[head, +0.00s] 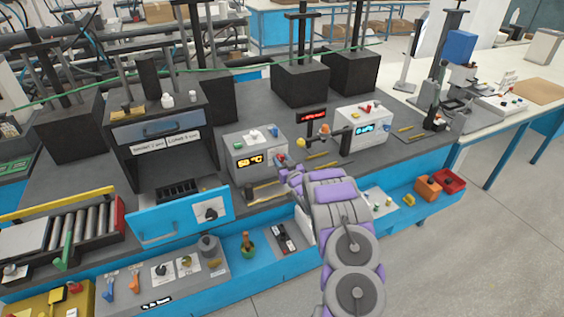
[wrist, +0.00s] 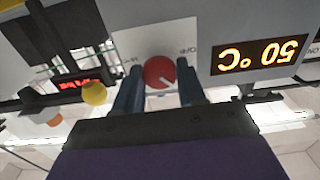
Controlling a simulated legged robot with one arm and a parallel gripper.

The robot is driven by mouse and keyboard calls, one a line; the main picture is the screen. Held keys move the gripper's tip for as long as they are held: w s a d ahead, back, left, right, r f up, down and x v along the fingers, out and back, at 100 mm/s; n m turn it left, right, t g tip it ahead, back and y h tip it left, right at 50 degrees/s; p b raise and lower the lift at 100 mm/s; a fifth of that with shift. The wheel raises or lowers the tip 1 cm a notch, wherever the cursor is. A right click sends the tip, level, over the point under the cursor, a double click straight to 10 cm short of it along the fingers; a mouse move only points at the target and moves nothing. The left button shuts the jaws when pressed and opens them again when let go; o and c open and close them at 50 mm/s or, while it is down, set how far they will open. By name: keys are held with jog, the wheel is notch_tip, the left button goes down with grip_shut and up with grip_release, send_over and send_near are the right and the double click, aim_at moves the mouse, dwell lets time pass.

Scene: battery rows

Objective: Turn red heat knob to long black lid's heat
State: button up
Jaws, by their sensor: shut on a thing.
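The red heat knob (wrist: 159,72) is on a white plate on the front of the heater box, with a pale pointer line on its face. In the wrist view, which is upside down, my gripper (wrist: 158,82) has a dark blue finger on each side of the knob and is shut on it. The lit display (wrist: 260,56) beside it reads 50 °C. I cannot pick out a long black lid for sure.
A black oven (head: 160,115) with a white label (head: 165,142) in small print stands left of the heater, above a blue open drawer front (head: 180,214). A second white box (head: 365,125) with a blue display stands to the right. The floor at the right is clear.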

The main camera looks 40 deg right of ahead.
jog(key=shift+n, duration=0.4)
jog(key=o, duration=1)
jog(key=p+v, duration=0.1)
jog(key=v, duration=1.6)
jog(key=shift+s+p, duration=0.15)
jog(key=shift+p, duration=0.2)
